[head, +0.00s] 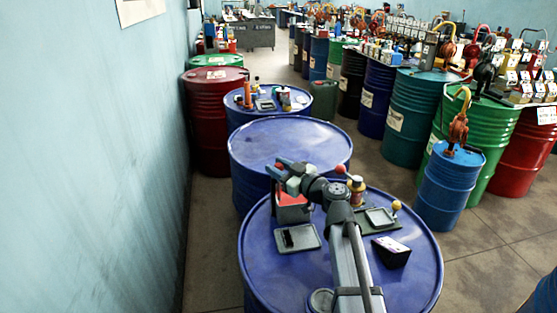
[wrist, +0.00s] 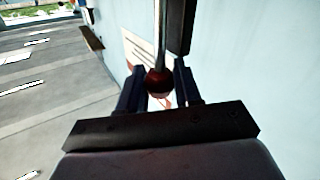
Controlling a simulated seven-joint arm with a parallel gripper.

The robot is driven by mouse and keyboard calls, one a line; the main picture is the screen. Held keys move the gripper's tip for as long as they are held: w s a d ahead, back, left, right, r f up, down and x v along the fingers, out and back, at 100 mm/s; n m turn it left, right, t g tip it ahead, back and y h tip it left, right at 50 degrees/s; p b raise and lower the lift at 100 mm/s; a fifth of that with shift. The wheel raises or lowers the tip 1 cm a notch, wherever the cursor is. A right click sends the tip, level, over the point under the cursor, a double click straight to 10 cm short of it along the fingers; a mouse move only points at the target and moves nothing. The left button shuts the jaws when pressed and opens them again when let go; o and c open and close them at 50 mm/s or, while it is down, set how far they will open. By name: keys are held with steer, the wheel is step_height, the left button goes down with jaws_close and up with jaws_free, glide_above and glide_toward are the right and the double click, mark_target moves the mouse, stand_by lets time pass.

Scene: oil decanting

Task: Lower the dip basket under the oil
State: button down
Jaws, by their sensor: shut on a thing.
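In the wrist view a dark red ball knob (wrist: 159,82) sits between the two dark fingers of my gripper (wrist: 158,76). A thin metal rod (wrist: 160,35) runs from the knob toward the top of the picture. In the head view my gripper (head: 279,171) is above a red, open-topped container (head: 292,215) on the near blue drum. The gripper and wrist hide part of this container. I cannot make out the basket itself, nor the oil level. A dark upright bar (wrist: 180,25) shows beside the rod in the wrist view.
The near blue drum top (head: 275,275) also holds a grey tray (head: 306,239), a dish (head: 380,217), a black wedge-shaped box (head: 391,252) and a yellowish bottle (head: 356,191). A bare blue drum (head: 290,140) stands behind. A pale blue wall (head: 90,160) rises at left.

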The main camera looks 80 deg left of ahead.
steer(key=shift+f, duration=0.25)
steer(key=c, duration=0.8)
jaws_free()
steer(key=shift+d, duration=0.1)
steer(key=v, duration=1.3)
steer(key=shift+w+d, duration=0.25)
